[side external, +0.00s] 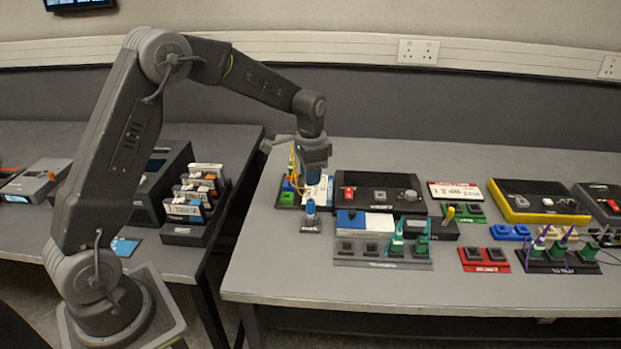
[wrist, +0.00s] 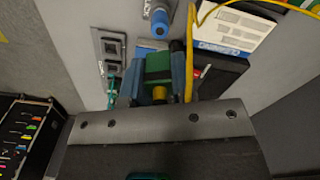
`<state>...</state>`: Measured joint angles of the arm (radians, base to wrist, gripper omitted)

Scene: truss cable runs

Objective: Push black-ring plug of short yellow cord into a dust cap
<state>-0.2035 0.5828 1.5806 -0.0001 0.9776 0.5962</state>
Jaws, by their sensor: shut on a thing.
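My gripper (wrist: 163,76) has its blue fingers closed on a green plug body (wrist: 159,64) with a yellow part below it in the wrist view. A yellow cord (wrist: 189,50) runs up beside the right finger and off to the right. A dark round end (wrist: 177,46) shows beside it; I cannot tell whether it is the black ring. A blue cylinder on a grey base (wrist: 160,22) is just above the fingers, apart from them; it may be a dust cap. It also shows in the side view (side external: 310,207), below my gripper (side external: 316,165).
A white and blue box (side external: 364,221) and a grey socket strip (side external: 355,247) are near in front. A black panel (side external: 376,192) stands to the right. A tray with a green block (side external: 287,198) is at the left. The table's front left is clear.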

